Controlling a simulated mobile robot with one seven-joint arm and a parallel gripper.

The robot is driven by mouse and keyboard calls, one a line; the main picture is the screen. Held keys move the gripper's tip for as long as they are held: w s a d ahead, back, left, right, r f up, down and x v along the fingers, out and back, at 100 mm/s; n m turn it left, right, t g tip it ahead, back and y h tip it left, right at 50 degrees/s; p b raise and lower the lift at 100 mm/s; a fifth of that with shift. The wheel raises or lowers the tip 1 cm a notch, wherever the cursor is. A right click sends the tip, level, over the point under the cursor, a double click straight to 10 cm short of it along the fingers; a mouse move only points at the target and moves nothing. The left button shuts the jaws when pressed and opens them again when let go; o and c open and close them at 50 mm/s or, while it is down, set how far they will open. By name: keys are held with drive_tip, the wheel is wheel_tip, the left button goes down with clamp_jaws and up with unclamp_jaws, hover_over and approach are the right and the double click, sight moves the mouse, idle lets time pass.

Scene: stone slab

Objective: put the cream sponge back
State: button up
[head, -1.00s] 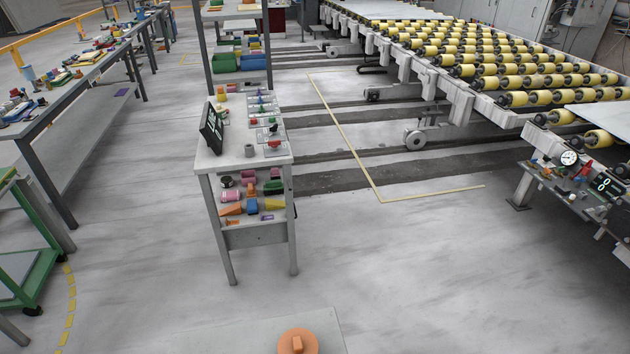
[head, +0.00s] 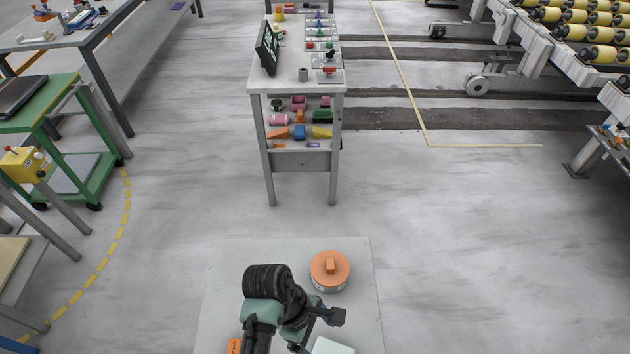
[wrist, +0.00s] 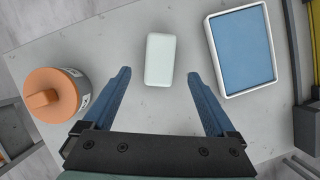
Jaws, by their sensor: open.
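A pale off-white block, which I take for the cream sponge (wrist: 160,59), lies on the grey slab top (wrist: 122,38) in the wrist view. My gripper (wrist: 158,74) is open and empty, its two blue fingers apart on either side of the block in the picture; the height gap cannot be told. A shallow tray with a white rim (wrist: 216,58) and blue inside lies right of the block. In the head view, part of my arm hides the slab's near part; a pale corner (head: 333,346) shows at the bottom edge, and I cannot tell whether it is sponge or tray.
A round tin with an orange lid (head: 330,268) stands on the slab; it also shows left of the gripper in the wrist view (wrist: 55,97). An orange item (head: 234,346) lies by my arm. Beyond stands a shelf stand (head: 300,85). A green cart (head: 85,180) is at left.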

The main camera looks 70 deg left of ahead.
drive_tip(key=w+a+r+m+t+y, duration=0.2)
drive_tip(key=w+a+r+m+y, duration=0.15)
drive_tip(key=w+r, duration=0.5)
drive_tip(key=w+a+r+m+t+y, duration=0.2)
drive_tip(key=w+a+r+m, duration=0.15)
drive_tip(key=w+r, duration=0.45)
drive_tip(key=w+d+r+m+t+y, duration=0.1)
drive_tip(key=w+d+r+m+t, duration=0.2)
drive_tip(key=r, duration=0.5)
drive_tip(key=w+d+r+m+t+y, duration=0.1)
drive_tip(key=w+r+m+t, duration=0.15)
drive_tip(key=w+r, duration=0.45)
drive_tip(key=w+d+r+m+t, duration=0.1)
drive_tip(key=d+r+m+t, duration=0.4)
drive_tip(key=r, duration=0.7)
drive_tip(key=d+r+m+t, duration=0.25)
drive_tip(key=d+r, duration=0.45)
drive_tip(key=r, duration=0.4)
drive_tip(key=s+d+r+m+t+h, duration=0.2)
drive_tip(key=s+d+r, duration=0.3)
drive_tip(key=r, duration=0.4)
drive_tip(key=s+d+r+m+t+h, duration=0.2)
drive_tip(key=s+d+r+m+t, duration=0.3)
drive_tip(key=r, duration=0.4)
drive_tip(key=shift+s+d+h, duration=0.3)
drive_tip(key=shift+d+h, duration=0.05)
drive_tip(key=shift+d, duration=0.35)
